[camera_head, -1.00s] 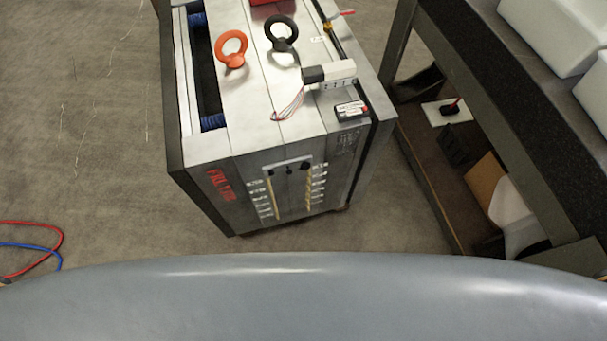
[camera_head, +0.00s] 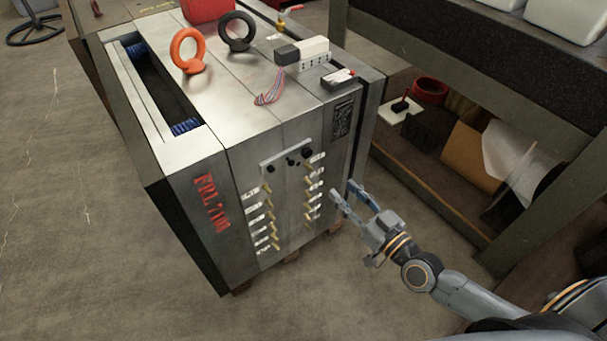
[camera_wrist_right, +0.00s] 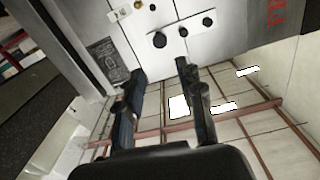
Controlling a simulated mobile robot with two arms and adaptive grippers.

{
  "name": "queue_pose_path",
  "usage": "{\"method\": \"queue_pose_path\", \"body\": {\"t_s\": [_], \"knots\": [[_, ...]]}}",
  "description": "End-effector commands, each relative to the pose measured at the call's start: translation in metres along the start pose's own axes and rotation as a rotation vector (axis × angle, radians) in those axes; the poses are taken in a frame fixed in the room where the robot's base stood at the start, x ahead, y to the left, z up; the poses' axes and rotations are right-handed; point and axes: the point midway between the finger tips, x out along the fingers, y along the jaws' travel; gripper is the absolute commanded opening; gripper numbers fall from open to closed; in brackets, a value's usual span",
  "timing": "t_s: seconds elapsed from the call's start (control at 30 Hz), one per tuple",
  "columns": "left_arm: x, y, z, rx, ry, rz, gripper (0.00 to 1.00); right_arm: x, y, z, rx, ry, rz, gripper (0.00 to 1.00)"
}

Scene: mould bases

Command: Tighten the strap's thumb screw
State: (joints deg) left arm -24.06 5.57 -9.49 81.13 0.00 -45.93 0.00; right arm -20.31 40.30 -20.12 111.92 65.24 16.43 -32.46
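The mould base (camera_head: 288,130) is a big grey steel block marked with red letters. A light strap plate (camera_head: 287,158) with black knobs lies across the upper part of its front face; one black thumb screw (camera_head: 307,152) is at its right end. The wrist view shows the strap (camera_wrist_right: 190,40) with a black knob (camera_wrist_right: 160,40) beyond the fingertips. My right gripper (camera_head: 344,188) is open, its fingers pointing at the block near the front face's right edge, below and right of the strap. Nothing shows between the fingers (camera_wrist_right: 160,68). My left gripper is out of view.
Brass fittings (camera_head: 266,214) stick out below the strap in two columns. Orange (camera_head: 187,52) and black (camera_head: 237,32) lifting eyes, a white connector block (camera_head: 303,53) and a red box (camera_head: 207,10) are on top. A shelf bench (camera_head: 450,60) stands close on the right.

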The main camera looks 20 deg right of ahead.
Motion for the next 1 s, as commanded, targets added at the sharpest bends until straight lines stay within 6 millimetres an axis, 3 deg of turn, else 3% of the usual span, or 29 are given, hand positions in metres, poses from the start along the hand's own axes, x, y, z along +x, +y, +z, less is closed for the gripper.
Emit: {"method": "queue_pose_path", "body": {"t_s": [0.17,0.7,1.0], "knots": [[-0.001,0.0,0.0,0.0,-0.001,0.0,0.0,0.018,0.0,-0.004,0.002,0.008,0.001,0.37],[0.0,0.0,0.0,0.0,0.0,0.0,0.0,0.121,0.0,-0.003,0.002,0.005,0.0,0.37],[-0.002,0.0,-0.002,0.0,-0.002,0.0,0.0,0.137,-0.001,-0.002,0.001,0.001,-0.002,0.37]]}}
